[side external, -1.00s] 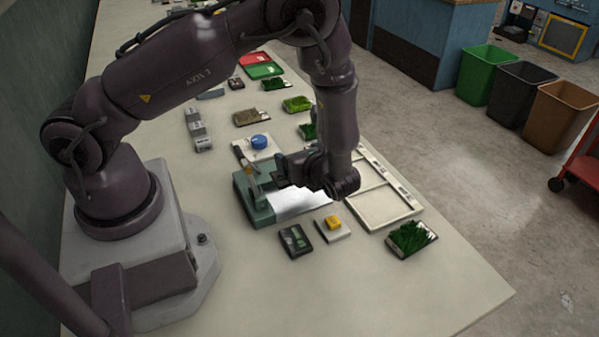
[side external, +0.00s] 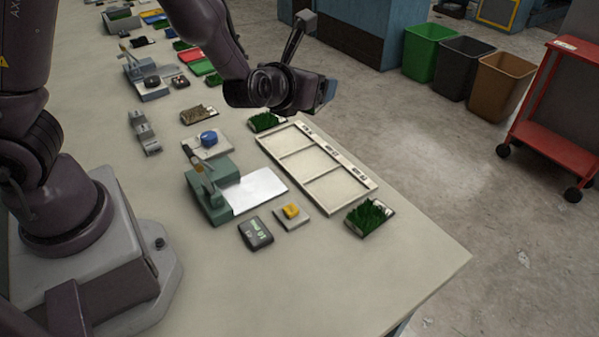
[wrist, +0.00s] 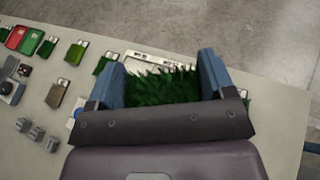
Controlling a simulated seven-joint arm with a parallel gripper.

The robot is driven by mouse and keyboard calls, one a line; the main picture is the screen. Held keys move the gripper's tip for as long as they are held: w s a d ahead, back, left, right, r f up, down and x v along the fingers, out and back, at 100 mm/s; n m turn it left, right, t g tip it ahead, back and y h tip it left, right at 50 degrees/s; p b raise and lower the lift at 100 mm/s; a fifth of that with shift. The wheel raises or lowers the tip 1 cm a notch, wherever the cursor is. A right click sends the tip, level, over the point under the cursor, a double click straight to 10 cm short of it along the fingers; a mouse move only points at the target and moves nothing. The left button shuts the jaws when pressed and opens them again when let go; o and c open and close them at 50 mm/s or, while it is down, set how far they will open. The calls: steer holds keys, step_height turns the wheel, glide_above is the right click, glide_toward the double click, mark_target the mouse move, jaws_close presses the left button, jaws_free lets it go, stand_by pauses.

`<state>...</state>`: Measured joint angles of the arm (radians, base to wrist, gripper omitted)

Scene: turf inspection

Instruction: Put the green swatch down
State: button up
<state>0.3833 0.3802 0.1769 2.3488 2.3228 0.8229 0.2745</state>
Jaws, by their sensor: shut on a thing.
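My gripper (side external: 326,93) is raised in the air above the far end of the white three-part tray (side external: 292,174), toward the table's right edge in the side view. In the wrist view my gripper (wrist: 163,76) has its blue fingers on either side of a dark green grassy swatch (wrist: 158,88), shut on it. The swatch's lower part is hidden by the gripper body, and I cannot make it out in the side view. The tray's three sections look empty. Another dark green swatch (side external: 370,217) lies on the table by the tray's near end.
A green device with a white sheet (side external: 255,190) stands left of the tray. A yellow-topped block (side external: 291,211) and a dark box (side external: 256,233) sit before it. Another green swatch (side external: 267,121) lies by the tray's far end. The near table corner is clear.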

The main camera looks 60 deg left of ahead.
steer(key=shift+m+t+h, duration=0.3)
steer(key=shift+m+h, duration=0.5)
steer(key=shift+h, duration=0.1)
steer(key=r, duration=0.8)
steer(key=shift+s+d, duration=0.3)
steer(key=shift+d, duration=0.05)
steer(key=shift+n+y, duration=0.4)
steer(key=shift+y, duration=0.1)
steer(key=f, duration=0.7)
steer(key=shift+w+a+f, duration=0.1)
steer(key=shift+w+f, duration=0.05)
steer(key=shift+w, duration=0.15)
steer(key=s+a+f+n+g+y, duration=0.1)
steer(key=a+f+n+g+y, duration=0.25)
steer(key=f, duration=0.35)
steer(key=n+g+y, duration=0.5)
steer(key=n+g, duration=0.5)
glide_above(254, 182)
step_height(254, 182, down, 5)
steer(key=shift+f+t, duration=0.1)
steer(key=shift+t, duration=0.15)
step_height(254, 182, down, 10)
steer(key=shift+r, duration=0.15)
